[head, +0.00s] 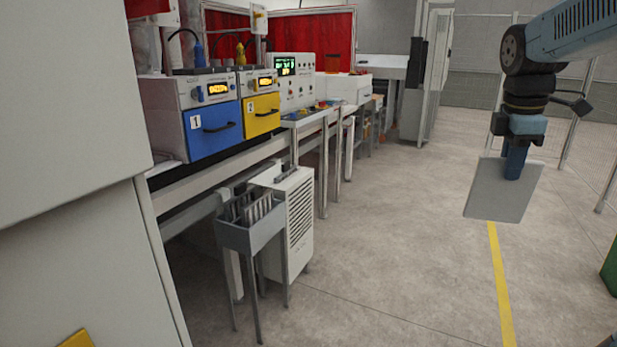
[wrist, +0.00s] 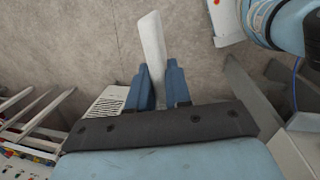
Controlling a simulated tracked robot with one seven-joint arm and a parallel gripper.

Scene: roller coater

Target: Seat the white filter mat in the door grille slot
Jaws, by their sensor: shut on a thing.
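The white filter mat (head: 503,191) is a thin, flat, pale panel. In the head view it hangs from my gripper (head: 516,162) at the right, tilted a little, in the air above the floor. In the wrist view the mat (wrist: 152,47) shows nearly edge-on between the two blue fingers of my gripper (wrist: 159,85), which are shut on it. A white cabinet (head: 297,208) with a louvred grille stands under the bench, left of the mat and well apart from it. I cannot tell whether this is the door grille, and no slot is clear.
A grey stand (head: 250,237) holding several upright plates is in front of the louvred cabinet. The bench carries a blue unit (head: 211,130) and a yellow unit (head: 261,115). A large pale panel (head: 70,120) fills the left. The floor around the yellow line (head: 498,285) is clear.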

